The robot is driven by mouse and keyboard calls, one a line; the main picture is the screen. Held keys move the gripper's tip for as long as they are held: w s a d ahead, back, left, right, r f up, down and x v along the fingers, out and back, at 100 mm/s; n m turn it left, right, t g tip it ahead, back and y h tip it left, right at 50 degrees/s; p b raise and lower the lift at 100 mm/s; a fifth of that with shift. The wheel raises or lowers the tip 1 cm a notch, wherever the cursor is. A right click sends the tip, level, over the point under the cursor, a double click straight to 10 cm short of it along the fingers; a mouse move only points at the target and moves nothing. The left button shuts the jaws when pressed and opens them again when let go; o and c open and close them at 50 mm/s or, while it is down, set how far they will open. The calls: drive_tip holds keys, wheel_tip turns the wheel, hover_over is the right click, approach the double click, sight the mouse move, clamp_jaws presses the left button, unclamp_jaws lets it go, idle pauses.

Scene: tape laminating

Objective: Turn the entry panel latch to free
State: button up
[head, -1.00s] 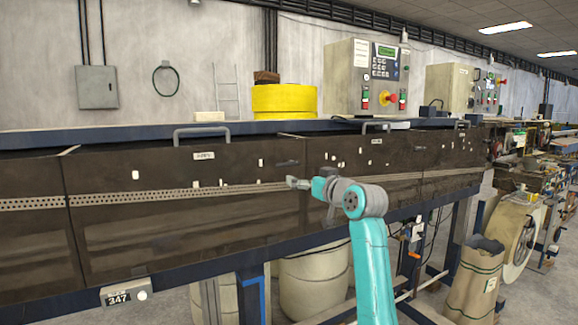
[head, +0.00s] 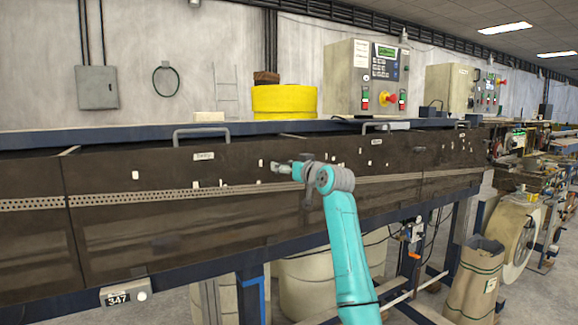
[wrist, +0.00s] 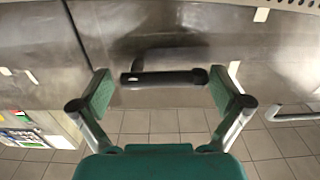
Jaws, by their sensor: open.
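In the wrist view my gripper (wrist: 161,86) is open, with one green-padded finger on each side of a dark bar with a rounded end (wrist: 165,77). This bar looks like the latch and lies crosswise between the fingers. Neither finger clearly touches it. In the head view the latch cannot be told apart from my gripper.
A grey handle (head: 201,135) stands on the panel's top edge to the left. Another handle (head: 375,126) is to the right. A perforated strip (head: 150,197) runs along the panel front. A yellow roll (head: 284,101) and a control box (head: 365,78) stand behind.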

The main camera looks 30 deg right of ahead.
drive_tip(key=shift+w, duration=0.25)
drive_tip(key=c, duration=0.8)
drive_tip(key=shift+c, duration=0.2)
